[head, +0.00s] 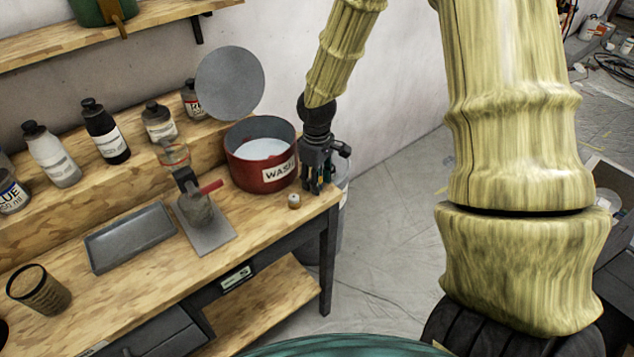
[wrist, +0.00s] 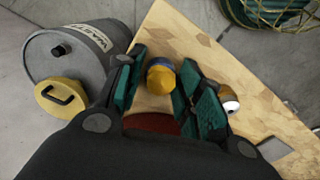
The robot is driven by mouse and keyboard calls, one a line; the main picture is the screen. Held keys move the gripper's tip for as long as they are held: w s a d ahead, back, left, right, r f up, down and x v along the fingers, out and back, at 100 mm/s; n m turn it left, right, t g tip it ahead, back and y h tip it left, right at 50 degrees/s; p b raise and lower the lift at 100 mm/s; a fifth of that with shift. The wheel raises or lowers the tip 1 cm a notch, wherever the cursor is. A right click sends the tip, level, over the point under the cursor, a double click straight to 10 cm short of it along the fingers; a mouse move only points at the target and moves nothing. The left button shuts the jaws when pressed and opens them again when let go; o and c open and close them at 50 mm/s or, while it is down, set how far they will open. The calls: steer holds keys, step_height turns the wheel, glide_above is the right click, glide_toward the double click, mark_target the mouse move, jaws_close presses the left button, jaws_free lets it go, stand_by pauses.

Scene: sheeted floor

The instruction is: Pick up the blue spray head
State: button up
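A small blue and yellow-orange piece (wrist: 161,77), which looks like the blue spray head, sits near the corner of the wooden bench in the wrist view. My gripper (wrist: 162,60) is open, with its green-padded fingers on either side of this piece. I cannot tell whether either finger touches it. In the head view my gripper (head: 316,186) points down over the bench's right end, beside the red pot, and its fingers mostly hide the piece.
The red wash pot (head: 262,178) stands close left of my gripper. A small orange-and-white knob (head: 294,202) lies in front; it also shows in the wrist view (wrist: 230,103). A grey waste can (wrist: 75,62) stands on the floor beyond the bench edge.

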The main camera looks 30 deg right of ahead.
steer(key=c, duration=0.5)
steer(key=shift+r, duration=0.1)
